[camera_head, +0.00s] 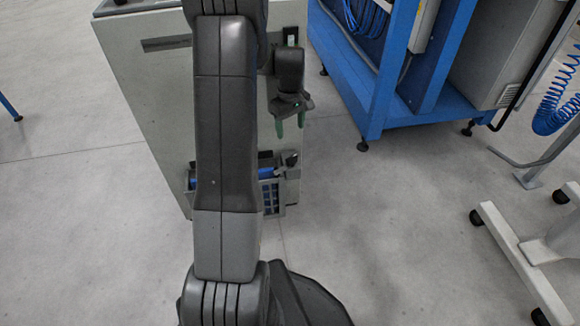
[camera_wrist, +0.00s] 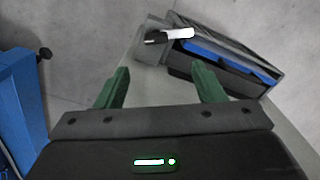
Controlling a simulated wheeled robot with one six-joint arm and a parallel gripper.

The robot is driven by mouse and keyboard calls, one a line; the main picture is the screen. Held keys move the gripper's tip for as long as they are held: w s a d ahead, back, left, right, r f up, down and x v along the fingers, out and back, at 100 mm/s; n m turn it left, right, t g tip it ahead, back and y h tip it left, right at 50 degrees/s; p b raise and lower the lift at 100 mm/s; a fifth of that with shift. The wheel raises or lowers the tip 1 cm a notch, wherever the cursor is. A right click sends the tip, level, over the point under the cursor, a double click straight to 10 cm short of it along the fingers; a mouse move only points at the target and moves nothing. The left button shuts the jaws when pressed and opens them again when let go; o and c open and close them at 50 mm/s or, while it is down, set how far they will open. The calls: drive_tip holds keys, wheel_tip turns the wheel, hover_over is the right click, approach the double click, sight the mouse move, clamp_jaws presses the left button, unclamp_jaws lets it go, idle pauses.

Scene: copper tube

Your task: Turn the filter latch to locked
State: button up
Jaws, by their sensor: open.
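The filter unit is a grey box with a blue part (camera_wrist: 232,60) inside, on the lower front of a pale cabinet. A small black and white lever (camera_wrist: 170,35), which looks like the latch, sticks out at its left end in the wrist view. In the head view a dark latch knob (camera_head: 290,159) shows at the unit's upper right. My gripper (camera_head: 290,116) is open and empty, its green fingers pointing down above the unit and apart from it. In the wrist view the gripper (camera_wrist: 160,72) has the lever beyond its fingertips. My arm hides part of the unit in the head view.
The pale cabinet (camera_head: 150,95) stands behind my arm. A blue frame (camera_head: 375,90) with machinery stands to the right, with a wheeled white stand (camera_head: 515,255) further right. The grey floor (camera_head: 390,220) between them is clear.

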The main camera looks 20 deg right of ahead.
sight(292, 157)
drive_tip(key=f+b, duration=0.1)
drive_tip(key=f, duration=0.3)
drive_tip(key=f+b, duration=0.2)
drive_tip(key=f, duration=0.3)
drive_tip(key=f+b, duration=0.2)
drive_tip(key=f, duration=0.3)
drive_tip(key=shift+w+d+f, duration=0.25)
drive_tip(key=shift+d, duration=0.05)
